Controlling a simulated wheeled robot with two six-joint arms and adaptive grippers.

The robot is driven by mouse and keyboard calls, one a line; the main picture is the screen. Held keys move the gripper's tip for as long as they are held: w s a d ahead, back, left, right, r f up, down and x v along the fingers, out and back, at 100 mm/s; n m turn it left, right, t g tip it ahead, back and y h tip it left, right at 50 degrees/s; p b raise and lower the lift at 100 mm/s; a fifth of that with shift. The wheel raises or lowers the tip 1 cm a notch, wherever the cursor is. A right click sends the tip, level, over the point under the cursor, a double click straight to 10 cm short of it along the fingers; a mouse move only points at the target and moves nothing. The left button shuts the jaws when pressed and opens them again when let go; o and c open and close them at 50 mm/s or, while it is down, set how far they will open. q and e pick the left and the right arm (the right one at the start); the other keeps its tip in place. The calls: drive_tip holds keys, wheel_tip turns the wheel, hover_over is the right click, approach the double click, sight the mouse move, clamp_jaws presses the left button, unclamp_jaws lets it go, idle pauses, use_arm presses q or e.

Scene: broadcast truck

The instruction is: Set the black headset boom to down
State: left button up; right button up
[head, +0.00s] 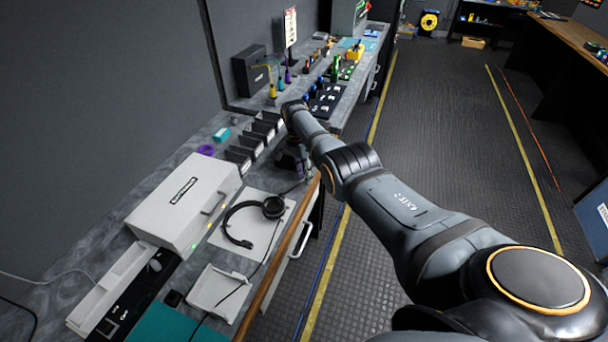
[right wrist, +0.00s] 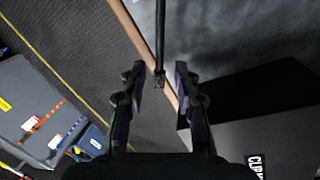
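The black headset (head: 239,209) lies on a white mat (head: 229,238) on the grey counter. Its round ear cup (head: 273,207) is at the right end of the band. A thin dark line, seemingly the boom, runs from this cup up and right toward my right gripper (head: 296,166). In the right wrist view my right gripper (right wrist: 160,82) is open. A thin black rod with a small thick tip (right wrist: 159,80), likely the boom, reaches between its fingers, with gaps on both sides. My left gripper is not in view.
A white box (head: 185,203) stands left of the headset, and a white stand (head: 219,289) sits nearer. A row of dark slots (head: 250,143) lies beyond. A wooden edge (head: 276,275) bounds the counter.

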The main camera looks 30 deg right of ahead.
wheel_tip(320, 180, up, 7)
drive_tip(key=w, duration=0.1)
drive_tip(key=shift+w+a+r, duration=0.15)
drive_tip(key=shift+w, duration=0.1)
idle(0.4)
